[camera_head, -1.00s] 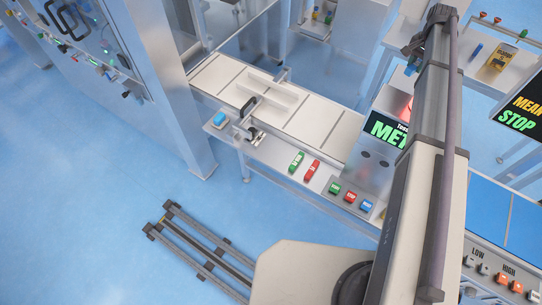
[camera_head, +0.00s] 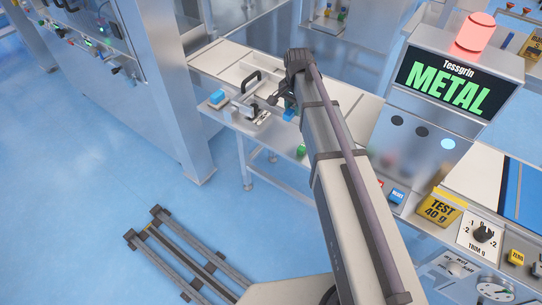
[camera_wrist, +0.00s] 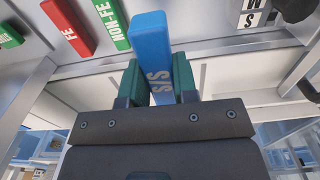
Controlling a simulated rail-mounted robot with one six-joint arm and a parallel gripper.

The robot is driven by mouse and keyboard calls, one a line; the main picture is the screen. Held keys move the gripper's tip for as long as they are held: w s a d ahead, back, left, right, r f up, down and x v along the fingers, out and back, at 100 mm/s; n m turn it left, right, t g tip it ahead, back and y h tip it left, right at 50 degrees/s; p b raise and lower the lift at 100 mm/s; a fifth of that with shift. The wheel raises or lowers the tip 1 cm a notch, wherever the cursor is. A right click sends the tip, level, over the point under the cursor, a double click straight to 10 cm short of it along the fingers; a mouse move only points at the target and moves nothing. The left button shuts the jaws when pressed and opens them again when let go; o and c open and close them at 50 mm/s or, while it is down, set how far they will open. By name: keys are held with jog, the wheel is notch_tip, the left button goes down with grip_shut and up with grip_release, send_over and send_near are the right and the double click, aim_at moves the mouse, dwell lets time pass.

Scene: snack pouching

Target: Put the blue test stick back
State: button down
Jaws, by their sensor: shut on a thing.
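The blue test stick (camera_wrist: 150,42), lettered S/S, is clamped between the green-tipped fingers of my gripper (camera_wrist: 157,80) in the wrist view. Its free end sticks out past the fingertips. In the head view, a bit of the blue stick (camera_head: 289,114) shows beside my gripper (camera_head: 283,102), above the front ledge of the conveyor. The red FE stick (camera_wrist: 68,25) and the green NON-FE stick (camera_wrist: 113,22) lie side by side to the left of the blue stick in the wrist view. In the head view my arm hides most of that ledge; one end of the green stick (camera_head: 301,151) shows.
A black handle (camera_head: 250,79) and a small metal fixture (camera_head: 250,112) stand left of my gripper, with a blue block (camera_head: 217,97) beyond. The detector display (camera_head: 445,83) reads METAL under a lit red lamp (camera_head: 474,32). Buttons line the front ledge.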

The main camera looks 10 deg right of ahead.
aim_at(289, 138)
jog(key=shift+s+a+f, duration=0.3)
jog(key=shift+a+f, duration=0.25)
jog(key=shift+a, duration=0.15)
notch_tip(289, 138, down, 10)
jog(key=b, duration=1)
jog(key=shift+d+f+b, duration=0.1)
jog(key=shift+f+b, duration=0.15)
jog(key=shift+b, duration=0.05)
jog(key=shift+r+p, duration=0.3)
jog(key=shift+r, duration=0.05)
jog(key=shift+f, duration=0.3)
jog(key=c, duration=0.9)
grip_release()
jog(key=shift+r, duration=0.1)
